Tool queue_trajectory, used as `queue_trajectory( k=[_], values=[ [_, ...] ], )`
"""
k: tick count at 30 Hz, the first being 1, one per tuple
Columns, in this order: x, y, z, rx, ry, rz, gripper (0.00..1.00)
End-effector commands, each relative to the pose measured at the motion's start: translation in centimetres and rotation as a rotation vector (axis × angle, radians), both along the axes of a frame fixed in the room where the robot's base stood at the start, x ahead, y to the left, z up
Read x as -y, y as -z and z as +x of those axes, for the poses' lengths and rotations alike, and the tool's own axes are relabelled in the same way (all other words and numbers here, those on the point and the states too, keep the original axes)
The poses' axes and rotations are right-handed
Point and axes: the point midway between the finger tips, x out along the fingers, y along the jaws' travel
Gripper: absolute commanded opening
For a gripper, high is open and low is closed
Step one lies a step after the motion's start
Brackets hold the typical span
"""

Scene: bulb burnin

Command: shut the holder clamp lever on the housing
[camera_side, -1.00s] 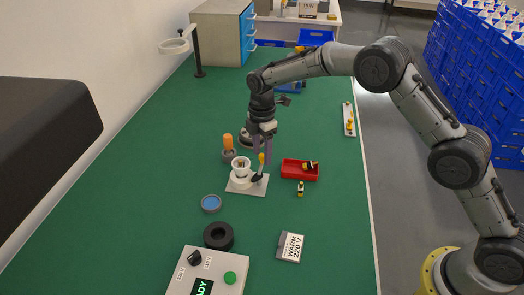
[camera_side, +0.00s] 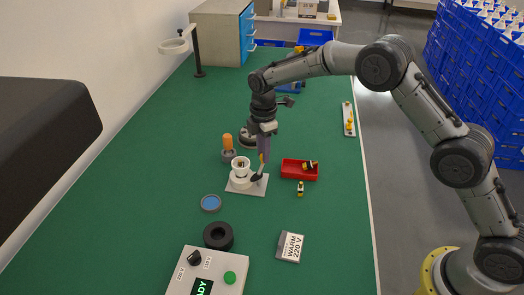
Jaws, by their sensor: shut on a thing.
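The white housing (camera_side: 240,180) stands upright on a pale square plate (camera_side: 261,189) in the middle of the green bench, with a cup-like top. The dark clamp lever (camera_side: 257,178) with its yellow-orange tip rises at the housing's right side and stands up at a tilt. My gripper (camera_side: 263,158) points down from above and its fingers are closed together at the lever's upper end. The fingers partly hide the lever's tip, and the exact contact is too small to see.
A red tray (camera_side: 300,176) with a small part in it is close on the right, with a small yellow-black part (camera_side: 300,189) before it. An orange-topped item (camera_side: 228,149) stands behind the housing. A blue dish (camera_side: 211,203), black ring (camera_side: 218,236) and control box (camera_side: 208,274) are nearer.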

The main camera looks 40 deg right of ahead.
Motion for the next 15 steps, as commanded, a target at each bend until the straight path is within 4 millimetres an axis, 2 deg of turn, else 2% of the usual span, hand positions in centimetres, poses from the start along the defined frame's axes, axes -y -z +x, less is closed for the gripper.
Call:
queue_trajectory(
  k=[15],
  values=[
    [0.8,-0.1,-1.7,0.001,0.449,0.001,0.0]
  ],
)
